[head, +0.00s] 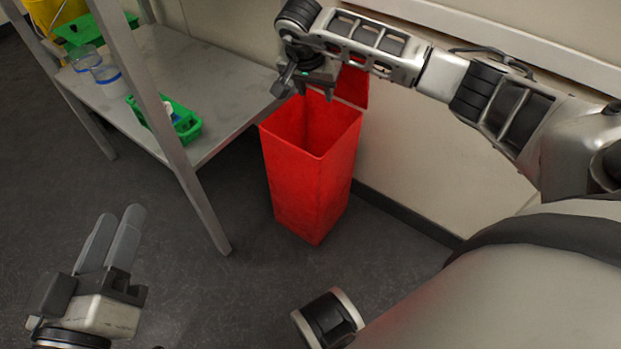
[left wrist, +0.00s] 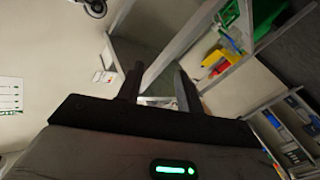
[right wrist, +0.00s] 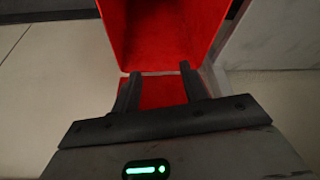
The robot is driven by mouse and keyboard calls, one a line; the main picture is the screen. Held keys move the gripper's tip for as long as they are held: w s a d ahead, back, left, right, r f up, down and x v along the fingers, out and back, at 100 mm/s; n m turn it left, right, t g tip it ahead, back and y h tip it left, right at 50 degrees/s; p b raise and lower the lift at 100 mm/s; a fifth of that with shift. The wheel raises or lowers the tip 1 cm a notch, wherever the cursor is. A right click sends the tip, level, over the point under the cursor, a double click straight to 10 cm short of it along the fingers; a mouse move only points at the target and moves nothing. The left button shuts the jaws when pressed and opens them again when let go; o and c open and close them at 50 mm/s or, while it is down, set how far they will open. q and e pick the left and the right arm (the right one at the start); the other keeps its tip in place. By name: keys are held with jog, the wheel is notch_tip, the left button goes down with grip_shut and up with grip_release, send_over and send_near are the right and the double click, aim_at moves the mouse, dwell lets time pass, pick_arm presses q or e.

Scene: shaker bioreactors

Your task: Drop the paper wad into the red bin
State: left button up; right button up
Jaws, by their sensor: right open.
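The red bin (head: 305,185) stands upright on the floor beside the shelf, its top open and its red lid (head: 353,85) raised at the back. In the right wrist view the bin's red inner wall (right wrist: 165,35) shows beyond the fingers. My right gripper (head: 308,88) is above the bin's back edge, open; nothing shows between its fingers (right wrist: 160,72). My left gripper (head: 120,216) is low at the left, away from the bin, with its fingers (left wrist: 157,85) apart and empty. I see no paper wad in any view; the bin's bottom is hidden.
A grey metal shelf (head: 205,75) stands left of the bin, its near post (head: 165,125) between the left gripper and the shelf top. It holds a green tray (head: 185,125) with small items and clear containers (head: 108,78). The wall is close behind the bin. The floor in front is clear.

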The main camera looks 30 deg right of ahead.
pick_arm(q)
jog(key=shift+s+a+f+m+g+y+p, duration=0.25)
jog(key=shift+f+g+y+p, duration=0.25)
jog(key=shift+p, duration=0.6)
jog(key=shift+s+a+f+m+g+y+p, duration=0.1)
jog(key=shift+s+f+m+g+y+p, duration=0.15)
jog(key=shift+f+g+p, duration=0.55)
pick_arm(e)
jog(key=v, duration=1.3)
jog(key=shift+s+r, duration=0.15)
jog(key=shift+r, duration=0.2)
pick_arm(q)
jog(key=shift+r+t, duration=0.2)
jog(key=shift+t, duration=0.1)
